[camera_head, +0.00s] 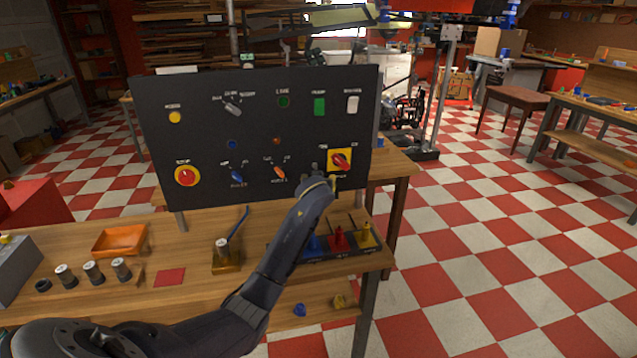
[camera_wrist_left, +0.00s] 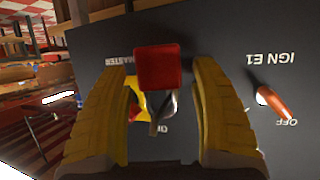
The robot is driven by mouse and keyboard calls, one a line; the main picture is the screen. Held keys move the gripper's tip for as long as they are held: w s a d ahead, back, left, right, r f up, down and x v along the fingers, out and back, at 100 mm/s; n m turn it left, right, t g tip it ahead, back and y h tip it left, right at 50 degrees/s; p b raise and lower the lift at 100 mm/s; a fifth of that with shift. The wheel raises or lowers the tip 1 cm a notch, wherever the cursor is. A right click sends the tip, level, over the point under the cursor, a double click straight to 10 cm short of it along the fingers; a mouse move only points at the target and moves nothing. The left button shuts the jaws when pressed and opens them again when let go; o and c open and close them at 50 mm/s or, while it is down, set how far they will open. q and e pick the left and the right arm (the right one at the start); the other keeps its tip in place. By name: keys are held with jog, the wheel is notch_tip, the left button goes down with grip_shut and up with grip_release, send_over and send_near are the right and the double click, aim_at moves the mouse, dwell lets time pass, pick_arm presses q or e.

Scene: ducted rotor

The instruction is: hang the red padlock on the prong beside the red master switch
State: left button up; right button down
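The red padlock (camera_wrist_left: 158,67) shows in the left wrist view, between my left gripper's yellow fingers (camera_wrist_left: 163,70). Its metal shackle (camera_wrist_left: 168,104) points to the picture's bottom, which is upward on the panel, since the lettering is upside down. The fingers are spread, with a gap to the padlock on the right side; contact on the left is unclear. The prong is hard to make out behind the shackle. The red master switch (camera_head: 340,160) on its yellow plate is just above my left gripper (camera_head: 328,182) in the head view. My right gripper is not in view.
The black panel (camera_head: 260,100) carries several knobs and buttons. A rack on the bench holds blue (camera_head: 313,243), red (camera_head: 338,241) and yellow (camera_head: 367,236) items. An orange tray (camera_head: 120,240) and several small cylinders stand at left.

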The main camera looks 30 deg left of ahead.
pick_arm(q)
jog(key=v, duration=1.2)
jog(key=s+d+f+m+g, duration=0.1)
jog(key=s+d+f+m, duration=0.25)
jog(key=s+f, duration=0.55)
jog(key=s+d+f+m+g, duration=0.1)
jog(key=s+d+f+m, duration=0.25)
jog(key=s+f, duration=0.65)
jog(key=s+d+f+m+g+h, duration=0.1)
jog(key=s+d+f+m, duration=0.15)
jog(key=s, duration=0.75)
jog(key=s+d+f+m+g+h, duration=0.15)
jog(key=s+f+m, duration=0.25)
jog(key=s, duration=0.7)
jog(key=s+d+f+g+h, duration=0.1)
jog(key=d+f, duration=0.2)
jog(key=f, duration=1.2)
jog(key=s+d+f+g+h, duration=0.1)
jog(key=d+f+g+h, duration=0.15)
jog(key=f, duration=1.35)
jog(key=s+f+n+g, duration=0.2)
jog(key=s+f+n, duration=0.1)
jog(key=s+f, duration=1.8)
jog(key=shift+s+d+n+h, duration=0.35)
jog(key=shift+s+h, duration=0.05)
jog(key=shift+s, duration=0.3)
